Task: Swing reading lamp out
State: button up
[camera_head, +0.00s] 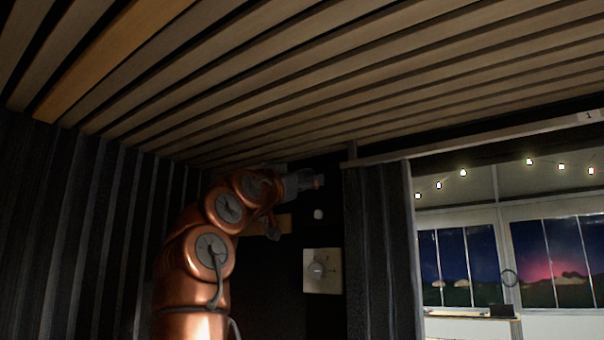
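My copper-coloured arm rises from the bottom and bends to the right near the slatted ceiling. My gripper (304,182) is a small dark grey shape at the arm's end, in front of the dark back wall. It is too small and dark to show whether its fingers are open or shut. I cannot clearly make out the reading lamp. It may be among the dark shapes around my gripper or hidden behind my arm.
A pale wall plate with a round grey knob (322,270) and a small white fitting (318,214) sit below my gripper. A wooden ledge (285,223) is partly behind my arm. A dark curtain (383,250) hangs to the right. The slatted ceiling (330,70) is close above.

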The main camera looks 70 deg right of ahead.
jog(key=c, duration=1.1)
jog(key=shift+r, duration=0.1)
jog(key=shift+c, duration=0.2)
jog(key=shift+r+p, duration=0.1)
jog(key=shift+p, duration=0.2)
jog(key=shift+r+y+p, duration=0.2)
jog(key=shift+y+p, duration=0.2)
jog(key=shift+p, duration=0.45)
jog(key=shift+y+p, duration=0.3)
jog(key=shift+p, duration=0.4)
jog(key=shift+f, duration=0.15)
jog(key=o, duration=1.1)
